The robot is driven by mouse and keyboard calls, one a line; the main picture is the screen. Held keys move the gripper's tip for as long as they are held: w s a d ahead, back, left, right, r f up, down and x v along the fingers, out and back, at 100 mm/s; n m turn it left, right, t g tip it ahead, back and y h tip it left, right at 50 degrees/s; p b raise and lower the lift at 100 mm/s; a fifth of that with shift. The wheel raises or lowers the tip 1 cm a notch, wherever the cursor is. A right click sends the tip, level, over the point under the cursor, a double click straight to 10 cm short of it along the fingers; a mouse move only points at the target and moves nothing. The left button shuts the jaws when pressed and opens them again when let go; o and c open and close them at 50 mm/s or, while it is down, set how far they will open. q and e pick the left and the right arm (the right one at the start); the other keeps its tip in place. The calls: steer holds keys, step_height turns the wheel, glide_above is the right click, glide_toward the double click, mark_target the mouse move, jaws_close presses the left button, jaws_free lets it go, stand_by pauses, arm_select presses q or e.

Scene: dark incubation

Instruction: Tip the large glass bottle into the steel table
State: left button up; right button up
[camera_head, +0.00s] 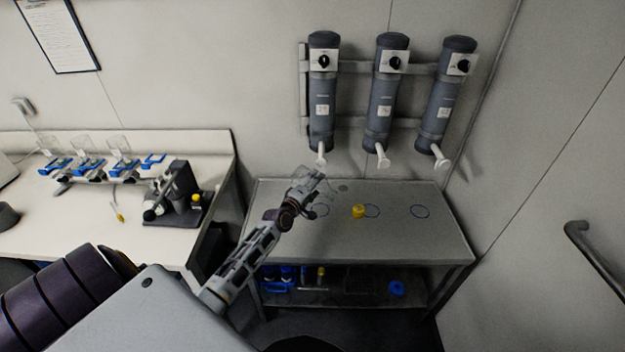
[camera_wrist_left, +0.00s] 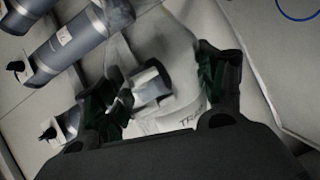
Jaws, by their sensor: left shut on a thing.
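The large clear glass bottle (camera_head: 307,175) is held by my left gripper (camera_head: 308,189) above the back left part of the steel table (camera_head: 400,240). In the left wrist view the bottle (camera_wrist_left: 160,38) lies between the two fingers, which are shut on it, and part of a handwritten label shows. The bottle looks tilted in the head view, but its glass is faint and its mouth is hard to make out. I cannot tell whether it holds liquid. My right gripper is not in view.
A yellow cap-like thing (camera_head: 358,211) stands on the steel table among blue rings. Three grey cylinders with white spouts (camera_head: 322,100) hang on the wall just above. Blue-capped bottles (camera_head: 287,274) sit on the lower shelf. A white bench (camera_head: 75,215) with apparatus stands left. The table's right side is clear.

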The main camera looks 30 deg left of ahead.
arm_select(q)
steer(key=shift+a+f+n+b, duration=0.15)
steer(key=shift+f+n+b, duration=0.55)
steer(key=shift+b, duration=0.1)
steer(key=shift+a+f+n+h+b, duration=0.15)
steer(key=shift+f+n+h+b, duration=0.15)
steer(key=shift+f+n+b, duration=0.5)
steer(key=shift+n+b, duration=0.1)
steer(key=shift+b, duration=0.2)
steer(key=shift+a, duration=0.1)
